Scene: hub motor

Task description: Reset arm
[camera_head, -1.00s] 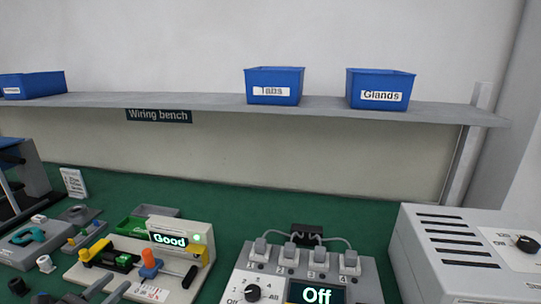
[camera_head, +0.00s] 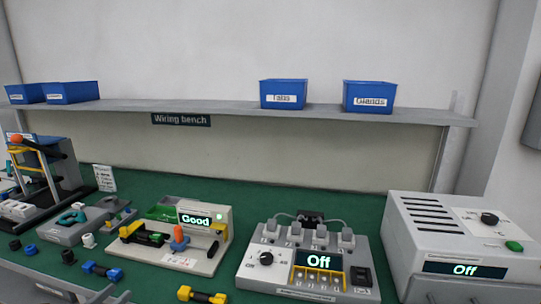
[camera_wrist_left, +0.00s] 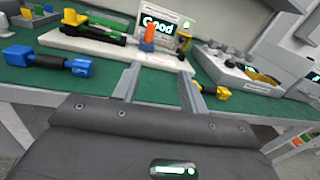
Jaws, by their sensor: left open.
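My left gripper shows clearly in the left wrist view (camera_wrist_left: 159,72), with its two grey fingers apart and nothing between them. In the head view only dark parts at the lower left edge (camera_head: 92,294) appear to belong to it. It is by the front of the bench, facing the white test board (camera_head: 205,262) with the "Good" display. The board also shows in the wrist view (camera_wrist_left: 100,48) beyond the fingers. A blue-ended connector (camera_head: 101,271) lies left of the fingers in the wrist view and a yellow-ended connector (camera_head: 201,295) lies right. My right gripper is not in view.
A grey switch box (camera_head: 256,277) reading "Off" and a larger vented box (camera_head: 412,250), also "Off", stand to the right. A press-like stand (camera_head: 45,165) is at the left. Blue bins, including "Glands" (camera_head: 369,96), sit on the shelf (camera_head: 225,107) above open green bench.

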